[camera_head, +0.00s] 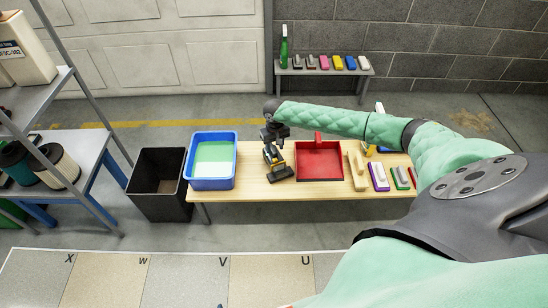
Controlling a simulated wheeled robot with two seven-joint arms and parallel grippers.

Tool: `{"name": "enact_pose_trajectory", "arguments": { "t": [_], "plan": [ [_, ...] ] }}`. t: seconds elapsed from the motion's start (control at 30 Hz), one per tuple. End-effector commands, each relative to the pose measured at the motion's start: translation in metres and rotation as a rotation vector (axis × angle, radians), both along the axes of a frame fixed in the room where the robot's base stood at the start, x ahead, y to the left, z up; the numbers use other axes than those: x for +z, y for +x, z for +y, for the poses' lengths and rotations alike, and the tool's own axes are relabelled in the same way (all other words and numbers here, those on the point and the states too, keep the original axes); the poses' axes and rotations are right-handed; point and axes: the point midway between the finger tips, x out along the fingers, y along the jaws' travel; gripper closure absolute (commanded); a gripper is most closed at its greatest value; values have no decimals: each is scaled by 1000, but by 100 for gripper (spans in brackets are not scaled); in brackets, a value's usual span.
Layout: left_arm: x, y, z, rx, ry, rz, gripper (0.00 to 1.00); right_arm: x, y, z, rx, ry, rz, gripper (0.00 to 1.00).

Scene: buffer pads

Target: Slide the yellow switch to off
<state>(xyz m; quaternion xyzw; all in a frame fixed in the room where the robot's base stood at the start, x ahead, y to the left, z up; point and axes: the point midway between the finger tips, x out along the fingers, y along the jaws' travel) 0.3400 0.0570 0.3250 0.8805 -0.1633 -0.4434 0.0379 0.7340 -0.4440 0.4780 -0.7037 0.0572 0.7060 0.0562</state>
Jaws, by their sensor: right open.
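A small dark handheld tool with a yellow part (277,168) stands on the wooden table, between the blue bin and the red tray. The yellow switch is too small to tell apart from the tool's yellow part. My right gripper (272,147) reaches down at the tool's upper end, its arm coming in from the right. It is open; whether its fingers touch the tool is not clear at this size. My left gripper is not in view.
On the table (248,187) are a blue bin (235,176) with white and green contents, a red tray (341,176) and several pads and blocks at the right. A black bin (138,201) stands at the left. A bench with coloured blocks (284,72) stands behind.

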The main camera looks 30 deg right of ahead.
Motion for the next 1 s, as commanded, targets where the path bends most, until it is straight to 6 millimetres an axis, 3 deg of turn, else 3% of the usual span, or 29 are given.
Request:
{"name": "enact_pose_trajectory", "arguments": {
  "t": [0.43,0.87,0.9,1.0],
  "plan": [
    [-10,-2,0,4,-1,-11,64,-60,0,0,1,0,-1,58],
    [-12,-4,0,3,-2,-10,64,-71,0,0,3,1,-3,58],
    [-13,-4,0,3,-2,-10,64,-71,0,0,3,1,-3,60],
    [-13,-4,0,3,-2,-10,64,-71,0,0,3,1,-3,80]
  ]
}}
